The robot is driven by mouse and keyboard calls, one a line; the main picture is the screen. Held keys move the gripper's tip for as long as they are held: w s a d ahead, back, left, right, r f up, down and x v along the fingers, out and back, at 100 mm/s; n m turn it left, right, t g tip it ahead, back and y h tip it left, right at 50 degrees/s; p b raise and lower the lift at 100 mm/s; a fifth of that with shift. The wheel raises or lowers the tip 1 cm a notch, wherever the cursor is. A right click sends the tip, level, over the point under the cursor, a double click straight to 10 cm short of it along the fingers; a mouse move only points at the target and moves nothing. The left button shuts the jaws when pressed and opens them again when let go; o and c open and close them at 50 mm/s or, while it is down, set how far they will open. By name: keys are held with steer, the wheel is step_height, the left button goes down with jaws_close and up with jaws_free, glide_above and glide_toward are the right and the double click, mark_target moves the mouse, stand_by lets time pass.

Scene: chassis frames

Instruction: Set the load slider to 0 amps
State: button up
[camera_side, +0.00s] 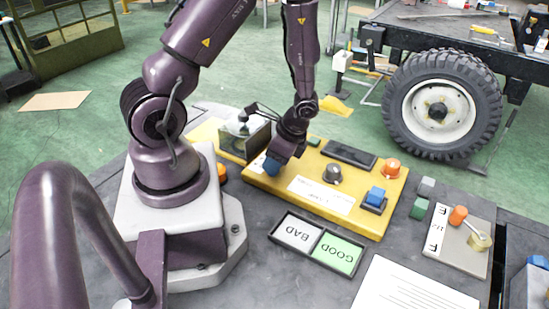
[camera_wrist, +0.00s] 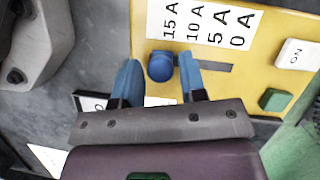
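The yellow panel (camera_side: 262,184) carries the load slider, whose round blue knob (camera_wrist: 160,67) shows in the wrist view. The slot (camera_wrist: 217,67) runs to the right of the knob. A white scale label (camera_wrist: 202,22) reads 15 A, 10 A, 5 A, 0 A from left to right. The knob sits at the left end, near 15 A. My gripper (camera_wrist: 159,61) has its blue fingers on either side of the knob, with a visible gap on each side. In the side view my gripper (camera_side: 271,165) is low over the panel and hides the slider.
On the panel are a dark dial (camera_side: 332,173), a black display (camera_side: 349,153), an orange button (camera_side: 389,168) and a blue block (camera_side: 375,195). A BAD/GOOD tray (camera_side: 319,243) lies in front. Small cubes (camera_side: 418,208) and a plate (camera_side: 446,262) stand right.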

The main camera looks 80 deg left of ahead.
jaws_close()
steer(key=w+a, duration=0.5)
steer(key=shift+w+a, duration=0.35)
steer(key=shift+w, duration=0.05)
steer(key=shift+o, duration=1.7)
jaws_free()
steer(key=v, duration=1.3)
